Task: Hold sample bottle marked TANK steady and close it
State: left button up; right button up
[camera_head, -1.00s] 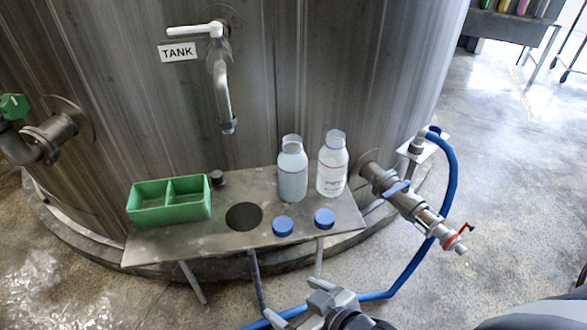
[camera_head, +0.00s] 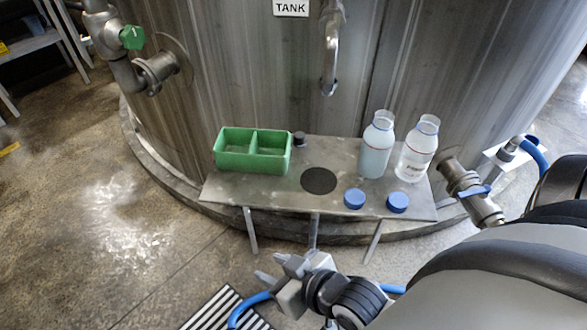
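Two open sample bottles stand upright side by side on the steel shelf (camera_head: 280,197) in front of the tank. I cannot read which one is marked TANK. Two blue caps, a left cap (camera_head: 354,199) and a right cap (camera_head: 397,203), lie on the shelf in front of them. My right gripper (camera_head: 273,268) is below and in front of the shelf, empty, its fingers apart. My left gripper is out of view.
A green two-compartment tray (camera_head: 252,153) and a small black knob-like item (camera_head: 299,138) are on the shelf, with a dark round pad (camera_head: 319,180). A spout (camera_head: 330,60) hangs above. A valve (camera_head: 472,191) with blue hose is right of the shelf.

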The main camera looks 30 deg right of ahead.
aim_at(379, 138)
jog(key=u, duration=1.15)
jog(key=k, duration=1.25)
jog(key=z, duration=1.2)
jog(key=i, duration=0.15)
jog(key=z, duration=0.15)
